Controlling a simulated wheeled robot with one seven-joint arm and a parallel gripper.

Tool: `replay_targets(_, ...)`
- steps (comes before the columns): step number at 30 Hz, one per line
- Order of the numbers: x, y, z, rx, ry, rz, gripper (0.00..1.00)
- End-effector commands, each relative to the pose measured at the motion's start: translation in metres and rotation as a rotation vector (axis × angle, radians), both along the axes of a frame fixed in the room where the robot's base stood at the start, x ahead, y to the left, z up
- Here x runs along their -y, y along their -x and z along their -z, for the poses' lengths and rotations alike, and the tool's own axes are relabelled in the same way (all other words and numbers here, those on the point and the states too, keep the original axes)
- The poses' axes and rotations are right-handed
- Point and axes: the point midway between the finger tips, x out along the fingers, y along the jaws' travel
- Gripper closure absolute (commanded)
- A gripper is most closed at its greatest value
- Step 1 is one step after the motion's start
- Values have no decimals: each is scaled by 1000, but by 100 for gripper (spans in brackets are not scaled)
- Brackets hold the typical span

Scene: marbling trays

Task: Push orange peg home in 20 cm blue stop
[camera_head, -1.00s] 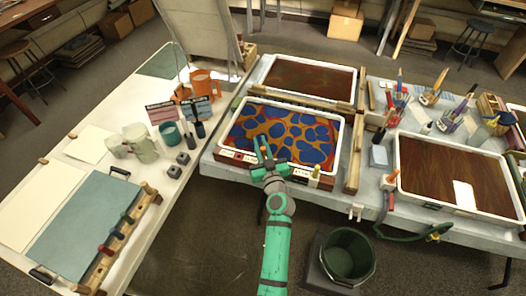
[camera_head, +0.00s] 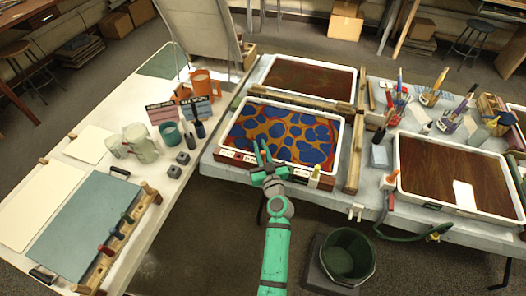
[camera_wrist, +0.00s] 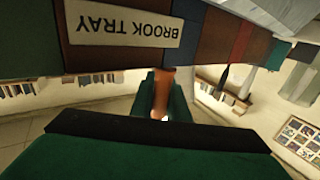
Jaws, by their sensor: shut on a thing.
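The orange peg (camera_wrist: 162,92) stands between the dark green fingers of my gripper (camera_wrist: 164,98) in the wrist view, and they are shut on it. Its far end meets the edge of the wooden front rail (camera_wrist: 90,60) in the picture; I cannot tell how deep it sits. The rail bears an upside-down "BROOK TRAY" label (camera_wrist: 124,25). A dark blue band (camera_wrist: 186,36) on the rail lies just beside the peg's line, with other coloured bands to its right. In the head view my gripper (camera_head: 263,151) is at the front edge of the blue-and-orange marbled tray (camera_head: 342,135).
Wooden bars (camera_head: 354,165) lie right of the tray. A green bucket (camera_head: 348,256) stands on the floor at front right. The left table holds mugs (camera_head: 140,142) and small grey blocks (camera_head: 183,158).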

Motion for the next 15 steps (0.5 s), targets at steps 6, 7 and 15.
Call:
replay_targets(6,0,0,5,0,0,0,100)
replay_targets(7,0,0,5,0,0,0,100)
replay_targets(15,0,0,5,1,0,1,69)
